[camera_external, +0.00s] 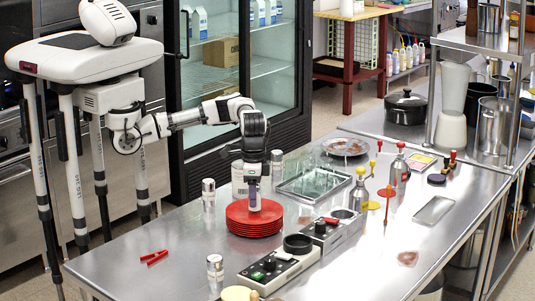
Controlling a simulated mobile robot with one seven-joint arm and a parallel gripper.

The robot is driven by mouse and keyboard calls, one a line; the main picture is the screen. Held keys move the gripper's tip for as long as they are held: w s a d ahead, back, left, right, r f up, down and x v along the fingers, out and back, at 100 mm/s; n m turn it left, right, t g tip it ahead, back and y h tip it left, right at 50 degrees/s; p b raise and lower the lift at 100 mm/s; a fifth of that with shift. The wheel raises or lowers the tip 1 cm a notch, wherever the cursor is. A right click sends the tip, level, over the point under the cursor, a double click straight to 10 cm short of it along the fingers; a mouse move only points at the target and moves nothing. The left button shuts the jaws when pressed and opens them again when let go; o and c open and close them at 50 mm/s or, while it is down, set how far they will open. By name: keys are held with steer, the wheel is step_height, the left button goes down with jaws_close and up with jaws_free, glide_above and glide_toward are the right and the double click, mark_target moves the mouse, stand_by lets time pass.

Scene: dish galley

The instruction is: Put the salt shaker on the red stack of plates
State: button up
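The red stack of plates (254,224) sits on the steel counter, left of its middle. My gripper (253,205) points straight down over the stack, its tip at or just above the top plate. A slim pale purple-grey piece shows at the tip; I cannot tell if it is a finger or a held shaker. Small shakers with silver tops stand on the counter: one left of the stack (208,191), one nearer the front (215,268), and a similar one behind the stack (277,157). I cannot tell which holds salt.
A larger canister (238,180) stands close behind my gripper. A glass-like tray (312,184) is behind right. Control boxes (279,269) stand right of the front shaker. Red tongs (154,257) lie at left. Bottles (359,191) stand right. The front-left counter is mostly clear.

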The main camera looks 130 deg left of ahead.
steer(key=shift+o, duration=0.5)
steer(key=shift+r, duration=0.1)
steer(key=shift+r, duration=0.2)
step_height(320, 180, up, 12)
steer(key=shift+f+b, duration=0.1)
steer(key=shift+b, duration=0.5)
